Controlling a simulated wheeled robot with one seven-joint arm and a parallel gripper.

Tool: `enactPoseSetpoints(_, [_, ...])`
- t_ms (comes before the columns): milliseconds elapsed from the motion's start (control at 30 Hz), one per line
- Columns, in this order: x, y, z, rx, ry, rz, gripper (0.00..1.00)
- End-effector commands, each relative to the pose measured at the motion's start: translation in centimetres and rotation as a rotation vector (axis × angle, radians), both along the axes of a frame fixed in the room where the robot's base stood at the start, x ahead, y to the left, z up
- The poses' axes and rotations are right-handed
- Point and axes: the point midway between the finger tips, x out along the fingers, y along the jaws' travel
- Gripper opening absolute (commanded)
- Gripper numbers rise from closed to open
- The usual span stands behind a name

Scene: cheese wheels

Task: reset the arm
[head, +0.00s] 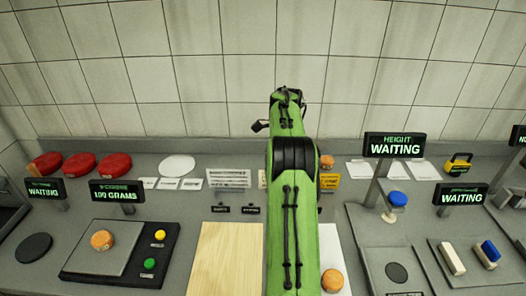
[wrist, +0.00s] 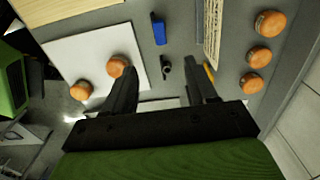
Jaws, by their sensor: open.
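My green arm (head: 300,225) stretches up the middle of the head view towards the tiled wall. It hides part of the counter behind it. In the wrist view my gripper (wrist: 162,68) is open, with its two black fingers wide apart. Nothing is held between them. A small dark post (wrist: 166,68) shows in the gap, but I cannot tell how far below the fingers it is. Two orange cheese wheels (wrist: 116,66) (wrist: 80,90) lie near the left finger, at a white board (wrist: 75,50). Several more orange cheese wheels (wrist: 270,23) form a row at the right.
An orange cheese wheel (head: 102,240) sits on the scale (head: 75,262), near a display reading 100 GRAMS (head: 117,193). The height display (head: 394,145) stands up at the right. Red wheels (head: 79,166) lie at the back left. A wooden board (head: 225,262) is clear.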

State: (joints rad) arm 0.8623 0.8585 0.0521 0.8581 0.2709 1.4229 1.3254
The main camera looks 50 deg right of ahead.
Motion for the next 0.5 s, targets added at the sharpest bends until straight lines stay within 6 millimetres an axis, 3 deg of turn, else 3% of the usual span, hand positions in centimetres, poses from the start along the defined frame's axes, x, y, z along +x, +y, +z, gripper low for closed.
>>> enactPoseSetpoints(233, [0.0, 0.0, 0.0, 0.0, 0.0, 0.001, 0.57])
enactPoseSetpoints(333, [0.7, 1.4, 1.4, -0.017, -0.008, 0.073, 0.57])
enactPoseSetpoints(433, [2.0, 6.0, 5.3, -0.064, -0.027, 0.305, 0.57])
enactPoseSetpoints(500, [2.4, 10.6, 8.4, -0.109, -0.043, 0.529, 0.57])
